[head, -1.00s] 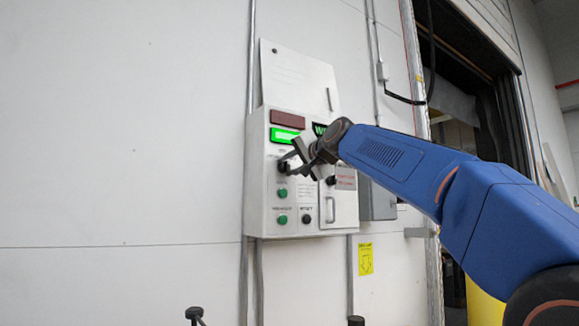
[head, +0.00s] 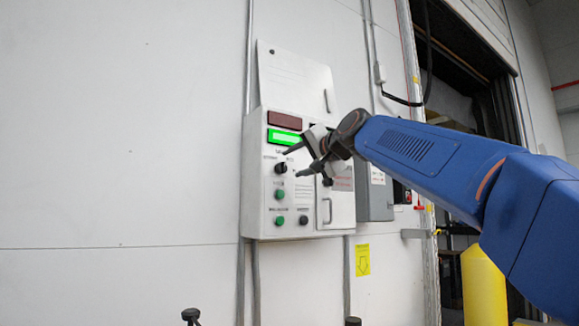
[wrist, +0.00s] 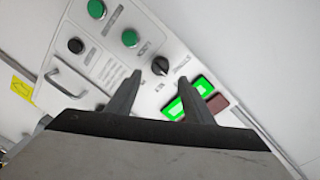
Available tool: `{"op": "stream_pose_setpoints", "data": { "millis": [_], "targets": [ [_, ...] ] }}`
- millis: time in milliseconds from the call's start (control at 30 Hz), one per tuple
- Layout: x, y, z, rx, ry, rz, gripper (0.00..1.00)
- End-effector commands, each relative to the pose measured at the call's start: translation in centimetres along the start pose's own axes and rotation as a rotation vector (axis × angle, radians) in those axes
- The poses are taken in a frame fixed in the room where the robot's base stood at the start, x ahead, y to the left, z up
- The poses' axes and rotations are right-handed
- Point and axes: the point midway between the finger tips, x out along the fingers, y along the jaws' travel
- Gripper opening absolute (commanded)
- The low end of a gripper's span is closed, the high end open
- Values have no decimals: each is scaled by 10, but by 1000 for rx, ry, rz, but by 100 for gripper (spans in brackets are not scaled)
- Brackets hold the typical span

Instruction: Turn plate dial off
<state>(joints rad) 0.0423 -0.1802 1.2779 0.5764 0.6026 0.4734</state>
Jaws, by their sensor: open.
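The dial is a small black rotary knob (head: 281,168) on the front of a light grey control box (head: 259,185) on the wall, below a lit green window (head: 283,137). The wrist view shows the dial (wrist: 160,66) just beyond and between my fingertips, with small labels around it too blurred to read. Its setting cannot be told. My gripper (head: 297,161) is open, its two fingers pointing at the panel beside the dial. In the wrist view my gripper (wrist: 164,88) holds nothing, and the fingers look clear of the knob.
Two green buttons (head: 279,194) and a black button (head: 303,219) sit below the dial. A dark red window (head: 285,120) is above the green one. A handled panel (head: 325,212) is to the right. A yellow post (head: 484,287) stands by the dock door. The left wall is bare.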

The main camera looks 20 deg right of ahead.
Motion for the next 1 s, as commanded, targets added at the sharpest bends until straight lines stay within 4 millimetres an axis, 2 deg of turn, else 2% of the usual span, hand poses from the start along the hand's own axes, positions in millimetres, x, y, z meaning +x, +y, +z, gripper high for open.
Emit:
{"op": "stream_pose_setpoints", "data": {
  "millis": [33, 300, 500, 700, 1000],
  "targets": [
    [-12, 0, 0, 0, 1, 0, 47],
    [-66, 0, -1, 0, 3, 0, 47],
    [-97, 1, -1, 0, 2, 1, 47],
    [-114, 0, 0, -1, 1, 0, 47],
    [-116, 0, 0, 0, 0, 0, 47]
  ]
}}
